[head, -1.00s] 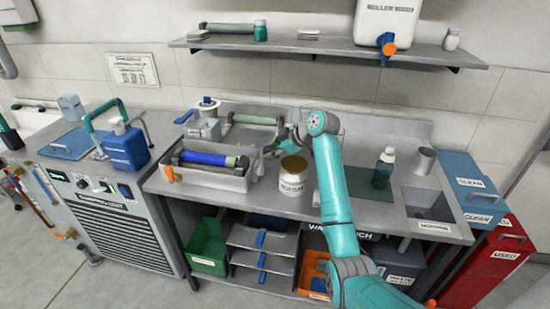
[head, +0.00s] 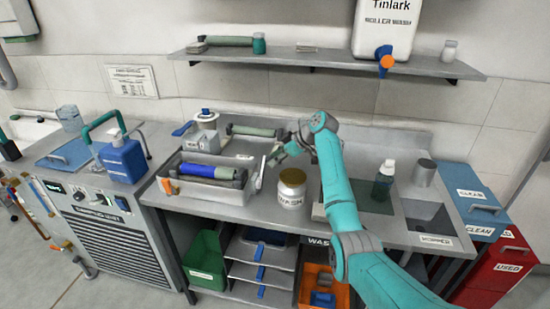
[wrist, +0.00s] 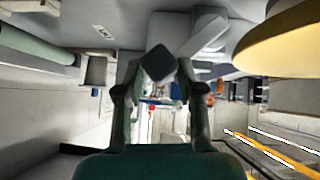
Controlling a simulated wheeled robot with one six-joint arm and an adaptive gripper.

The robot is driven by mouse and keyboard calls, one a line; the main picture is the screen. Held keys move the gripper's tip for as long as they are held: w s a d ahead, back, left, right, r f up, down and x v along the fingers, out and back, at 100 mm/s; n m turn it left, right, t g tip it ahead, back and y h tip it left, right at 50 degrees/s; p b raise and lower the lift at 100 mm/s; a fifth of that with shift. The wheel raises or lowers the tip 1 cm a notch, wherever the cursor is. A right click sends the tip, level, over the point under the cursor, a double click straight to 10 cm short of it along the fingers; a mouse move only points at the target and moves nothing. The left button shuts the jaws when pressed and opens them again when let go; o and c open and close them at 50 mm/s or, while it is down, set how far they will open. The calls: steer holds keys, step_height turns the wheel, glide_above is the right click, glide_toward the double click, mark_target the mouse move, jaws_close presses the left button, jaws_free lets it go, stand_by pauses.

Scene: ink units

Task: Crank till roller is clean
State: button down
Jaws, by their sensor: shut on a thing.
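The ink roller (head: 201,171), blue over much of its length with dark ends, lies in a pale wash tray (head: 205,194) on the bench. A light grey crank arm (head: 261,173) stands up at the tray's right end, tilted toward my gripper (head: 275,155). In the wrist view, a dark knob (wrist: 168,60) sits between the fingertips of my gripper (wrist: 163,75), with a pale grey bar (wrist: 205,36) beside it. My gripper is shut on this knob, which looks like the crank handle. The wrist view does not show the blue roller clearly.
A WASH can (head: 291,190) stands close to the right of the tray, below my gripper. Behind the tray lie another roller (head: 256,130) and a small grey unit (head: 205,125). A green bottle (head: 383,178) stands farther right. A shelf (head: 330,60) runs above the bench.

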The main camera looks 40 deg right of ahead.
steer(key=shift+d+f, duration=0.1)
steer(key=shift+d, duration=0.1)
steer(key=c, duration=0.9)
jaws_free()
steer(key=v, duration=1.2)
